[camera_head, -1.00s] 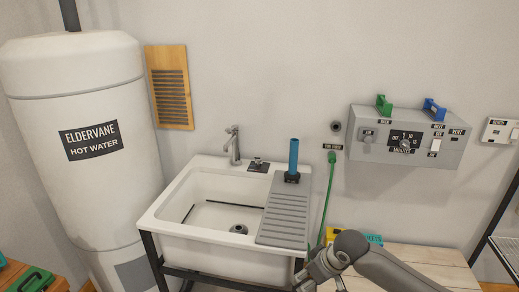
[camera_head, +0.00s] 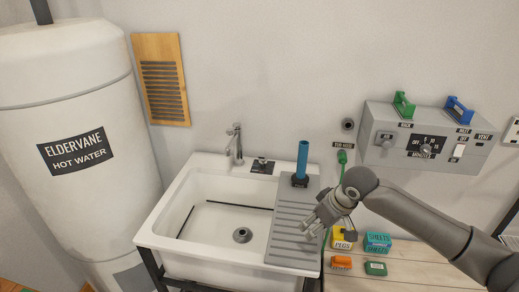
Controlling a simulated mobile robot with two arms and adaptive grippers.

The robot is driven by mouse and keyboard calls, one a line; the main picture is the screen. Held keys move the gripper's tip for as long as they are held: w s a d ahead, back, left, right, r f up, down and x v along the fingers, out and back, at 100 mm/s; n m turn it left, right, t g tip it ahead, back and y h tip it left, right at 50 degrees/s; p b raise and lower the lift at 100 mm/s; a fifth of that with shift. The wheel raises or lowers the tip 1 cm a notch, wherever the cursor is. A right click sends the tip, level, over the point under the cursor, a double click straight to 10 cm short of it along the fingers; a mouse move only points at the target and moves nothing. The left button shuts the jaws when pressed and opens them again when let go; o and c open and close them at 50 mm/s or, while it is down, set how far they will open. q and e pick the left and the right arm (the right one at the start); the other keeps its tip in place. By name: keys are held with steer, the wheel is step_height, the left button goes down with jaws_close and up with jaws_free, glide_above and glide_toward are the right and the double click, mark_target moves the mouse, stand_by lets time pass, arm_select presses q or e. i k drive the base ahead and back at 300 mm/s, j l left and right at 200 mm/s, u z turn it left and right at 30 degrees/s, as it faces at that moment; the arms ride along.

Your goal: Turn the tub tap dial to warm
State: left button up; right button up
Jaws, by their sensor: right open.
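The tub tap dial (camera_head: 262,165) is a small knob on a dark plate on the back ledge of the white tub (camera_head: 157,240). It stands just right of the grey tap (camera_head: 235,142). The dial's marks are too small to read. My right gripper (camera_head: 312,224) is open and empty, over the right side of the grey ribbed drainboard (camera_head: 290,235). It is to the right of the dial and nearer to me, apart from it. My left gripper is out of view.
A blue upright cylinder (camera_head: 302,160) stands on the drainboard close to the dial's right. A green hose (camera_head: 342,157) hangs on the wall. A wooden bench (camera_head: 410,262) holds small boxes at right. The hot water tank (camera_head: 70,130) stands at left.

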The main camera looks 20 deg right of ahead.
mark_target(263, 160)
steer(key=i, duration=1.45)
